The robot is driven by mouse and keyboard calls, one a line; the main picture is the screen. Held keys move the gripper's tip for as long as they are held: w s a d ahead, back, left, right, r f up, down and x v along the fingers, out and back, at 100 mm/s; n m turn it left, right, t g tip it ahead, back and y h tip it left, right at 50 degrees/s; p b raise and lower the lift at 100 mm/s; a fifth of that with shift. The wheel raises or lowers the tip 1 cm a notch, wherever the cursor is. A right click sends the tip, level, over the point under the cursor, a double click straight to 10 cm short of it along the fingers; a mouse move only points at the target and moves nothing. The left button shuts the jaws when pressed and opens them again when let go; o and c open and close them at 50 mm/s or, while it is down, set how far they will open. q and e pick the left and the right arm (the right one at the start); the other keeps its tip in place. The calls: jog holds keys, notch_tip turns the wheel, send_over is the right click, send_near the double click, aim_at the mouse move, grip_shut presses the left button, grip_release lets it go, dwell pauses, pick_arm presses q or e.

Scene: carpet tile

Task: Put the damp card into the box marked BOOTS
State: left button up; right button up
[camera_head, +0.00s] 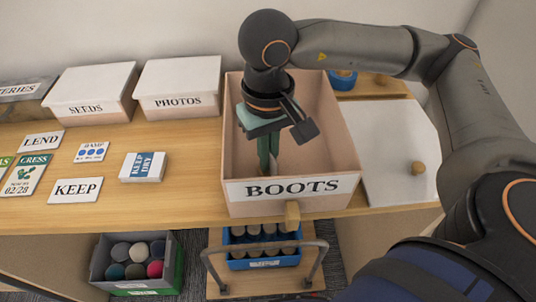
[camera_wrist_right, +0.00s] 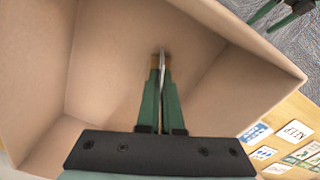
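The box marked BOOTS (camera_head: 292,189) stands open on the table, and its inside (camera_wrist_right: 105,70) fills much of the right wrist view. My right gripper (camera_head: 268,160) points down inside it. Its green fingers are shut on a thin pale card (camera_wrist_right: 162,58), seen edge-on, its face unreadable. The card's lower edge is near the box floor; I cannot tell whether it touches. A card lettered DAMP with blue dots (camera_head: 92,151) lies flat on the table left of the box. My left gripper (camera_wrist_right: 275,14) shows partly in the right wrist view, fingers apart over the carpet, empty.
Lidded boxes SEEDS (camera_head: 92,90) and PHOTOS (camera_head: 178,85) stand behind left. KEEP (camera_head: 75,190), LEND (camera_head: 42,141) and KEEP DRY (camera_head: 143,167) lie left. A white panel with a knob (camera_head: 385,150) lies right. Below are a grey-green bin (camera_head: 137,285) and blue crate (camera_head: 262,264).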

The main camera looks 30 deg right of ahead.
jog(key=o, duration=0.4)
jog(key=shift+o, duration=0.2)
notch_tip(320, 180, up, 12)
jog(key=p, duration=0.1)
jog(key=shift+r+p, duration=0.2)
jog(key=shift+p, duration=0.15)
